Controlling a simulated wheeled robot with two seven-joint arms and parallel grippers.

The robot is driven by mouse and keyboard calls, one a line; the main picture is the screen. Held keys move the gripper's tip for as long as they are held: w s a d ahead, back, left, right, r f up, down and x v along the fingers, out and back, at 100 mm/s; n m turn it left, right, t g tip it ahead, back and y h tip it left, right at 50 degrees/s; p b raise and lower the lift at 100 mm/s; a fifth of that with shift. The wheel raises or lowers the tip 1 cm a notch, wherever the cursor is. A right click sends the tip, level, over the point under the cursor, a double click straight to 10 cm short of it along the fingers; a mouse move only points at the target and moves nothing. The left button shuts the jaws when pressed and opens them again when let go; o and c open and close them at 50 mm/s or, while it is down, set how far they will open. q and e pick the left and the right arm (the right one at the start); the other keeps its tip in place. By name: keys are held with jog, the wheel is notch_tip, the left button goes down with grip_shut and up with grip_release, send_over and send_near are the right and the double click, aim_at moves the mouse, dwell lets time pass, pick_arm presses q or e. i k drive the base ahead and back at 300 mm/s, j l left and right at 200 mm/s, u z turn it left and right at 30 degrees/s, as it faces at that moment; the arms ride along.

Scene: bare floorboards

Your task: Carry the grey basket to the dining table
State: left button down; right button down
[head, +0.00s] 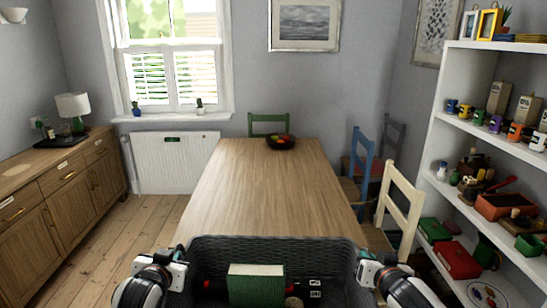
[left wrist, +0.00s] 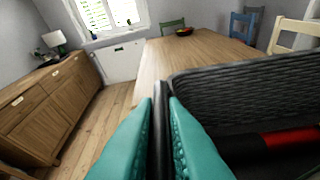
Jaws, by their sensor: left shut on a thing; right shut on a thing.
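The grey basket (head: 215,247) is at the bottom middle of the head view, in front of the near end of the dining table (head: 240,190). It holds a green book-like block (head: 256,284), a red and black item and a small round brown item. My left gripper (head: 178,268) is at its left side and my right gripper (head: 368,268) at its right side. In the left wrist view the teal fingers (left wrist: 160,135) are shut on the basket's dark rim. The right fingertips are hard to see. The basket's underside is hidden, so I cannot tell whether it touches the table.
A bowl of fruit (head: 281,142) stands at the table's far end; the rest of the top is clear. Chairs stand along the right, including a cream one (head: 402,205). A loaded white shelf (head: 450,135) is at right, a wooden sideboard (head: 60,190) at left. Floor (head: 130,225) is free between.

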aim_at(268, 180)
jog(key=i, duration=1.55)
jog(key=i+l+u, duration=0.1)
jog(key=i, duration=1.4)
